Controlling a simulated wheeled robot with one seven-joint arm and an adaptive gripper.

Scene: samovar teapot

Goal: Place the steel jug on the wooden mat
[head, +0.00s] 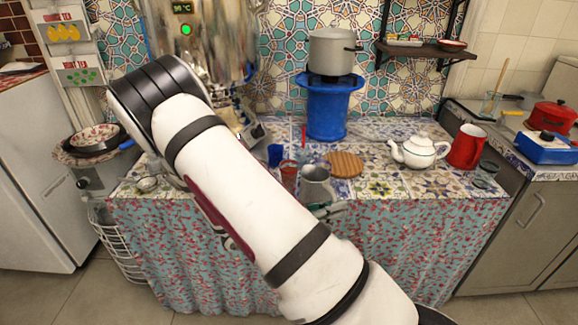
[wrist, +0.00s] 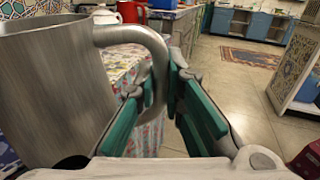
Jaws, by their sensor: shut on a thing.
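The steel jug (head: 316,184) is a grey metal mug with a handle, upright at the front of the tiled counter in the head view. In the wrist view the jug (wrist: 55,95) fills the left side. My gripper (wrist: 168,90) is shut on the jug's handle, with its green-lined fingers on either side of it. In the head view my gripper (head: 328,210) shows in part beside the jug, at the counter's front edge. The round wooden mat (head: 345,164) lies flat and bare on the counter, just behind and to the right of the jug. The jug's base is hidden, so contact with the counter is unclear.
A red cup (head: 289,175) stands close left of the jug. A blue stand (head: 327,110) bearing a pot (head: 335,50) is behind the mat. A white teapot (head: 418,152) and a red pitcher (head: 467,147) stand to the right. Tiles between mat and teapot are clear.

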